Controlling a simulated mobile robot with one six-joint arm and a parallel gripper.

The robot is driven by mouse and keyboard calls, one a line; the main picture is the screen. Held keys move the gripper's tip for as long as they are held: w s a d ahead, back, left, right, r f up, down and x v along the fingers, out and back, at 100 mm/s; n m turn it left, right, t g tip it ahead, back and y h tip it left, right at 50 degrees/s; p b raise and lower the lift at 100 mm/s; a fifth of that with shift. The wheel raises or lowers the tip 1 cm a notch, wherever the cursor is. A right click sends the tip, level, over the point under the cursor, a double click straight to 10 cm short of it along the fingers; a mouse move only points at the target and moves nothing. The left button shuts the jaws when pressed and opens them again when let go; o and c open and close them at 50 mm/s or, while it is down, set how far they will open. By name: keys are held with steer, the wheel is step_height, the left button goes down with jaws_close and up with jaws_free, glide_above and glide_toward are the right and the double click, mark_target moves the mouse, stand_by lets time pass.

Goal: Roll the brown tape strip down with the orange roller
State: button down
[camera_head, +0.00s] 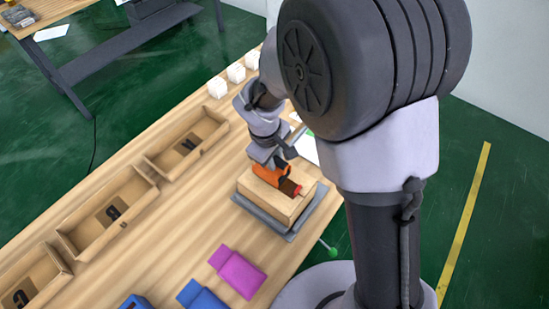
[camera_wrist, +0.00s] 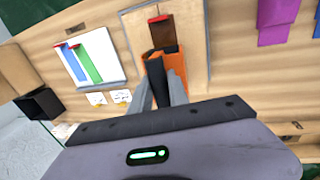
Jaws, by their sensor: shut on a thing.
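My gripper (camera_head: 280,158) is shut on the orange roller (camera_head: 266,174), over a light wooden-coloured box (camera_head: 265,197) that rests on a grey plate (camera_head: 262,214). In the wrist view the fingers (camera_wrist: 161,82) close on the roller's dark handle, and the orange body (camera_wrist: 174,58) shows beside it. The brown tape strip (camera_head: 290,187) lies on the box top just right of the roller, with a reddish part at its end. It also shows beyond the roller in the wrist view (camera_wrist: 161,30). The roller hides part of the strip, and I cannot tell whether they touch.
Three open bins (camera_head: 106,213) line the table's left side. White cubes (camera_head: 236,73) stand at the back. A magenta item (camera_head: 238,272) and blue items (camera_head: 199,296) lie in front. A white board (camera_wrist: 85,57) with blue and green strips lies beside the box. A green-tipped lever (camera_head: 331,252) sticks out nearby.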

step_height(320, 180, up, 6)
steer(key=p, duration=0.4)
steer(key=shift+f, duration=0.15)
